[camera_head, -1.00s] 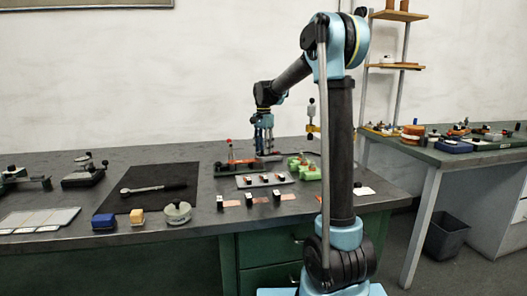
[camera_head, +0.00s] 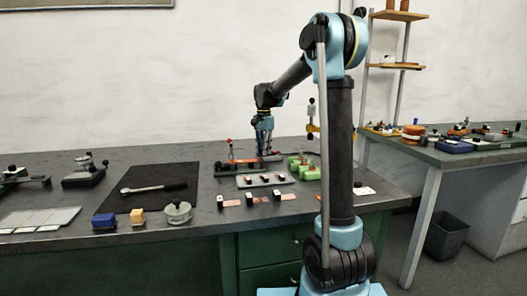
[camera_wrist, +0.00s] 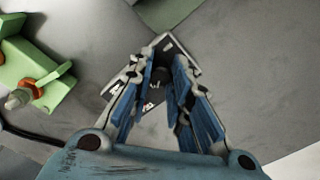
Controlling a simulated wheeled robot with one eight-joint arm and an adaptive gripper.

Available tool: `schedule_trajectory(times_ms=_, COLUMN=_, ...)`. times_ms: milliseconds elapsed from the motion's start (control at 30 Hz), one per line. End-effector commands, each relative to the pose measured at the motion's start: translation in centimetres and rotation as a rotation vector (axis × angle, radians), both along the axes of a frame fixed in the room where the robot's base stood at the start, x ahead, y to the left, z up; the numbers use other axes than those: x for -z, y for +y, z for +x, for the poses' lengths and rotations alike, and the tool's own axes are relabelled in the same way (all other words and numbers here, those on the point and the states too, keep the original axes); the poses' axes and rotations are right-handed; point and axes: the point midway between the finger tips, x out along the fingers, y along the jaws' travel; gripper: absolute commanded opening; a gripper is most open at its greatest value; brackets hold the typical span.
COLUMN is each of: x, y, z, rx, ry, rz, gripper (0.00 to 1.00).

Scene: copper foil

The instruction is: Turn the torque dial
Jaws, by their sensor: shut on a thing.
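My gripper (camera_head: 264,150) points straight down at the back of the bench, and it also shows in the wrist view (camera_wrist: 167,92). Its two blue-padded fingers are closed on a small dark part, which I take to be the torque dial (camera_wrist: 160,76). The fingers hide most of it, so its setting cannot be read. Under it is a grey, squarish device (camera_wrist: 180,46) with small white and red markings. In the head view the dial is hidden by the gripper.
A green fixture (camera_head: 304,168) stands close to the right of the gripper and shows at left in the wrist view. A grey tray (camera_head: 246,181) with small parts lies in front. A wrench (camera_head: 150,188) lies on a black mat (camera_head: 135,205) at left.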

Motion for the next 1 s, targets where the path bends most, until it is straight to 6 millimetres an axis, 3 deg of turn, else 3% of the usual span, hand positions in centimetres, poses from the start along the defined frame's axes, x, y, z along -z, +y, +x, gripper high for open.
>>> schedule_trajectory(times_ms=267, x=-0.06, y=0.06, z=0.15, rx=-0.153, ry=-0.003, rz=0.002, gripper=0.0)
schedule_trajectory(times_ms=1000, x=-0.09, y=0.11, z=0.25, rx=-0.846, ry=-0.004, rz=0.002, gripper=0.0)
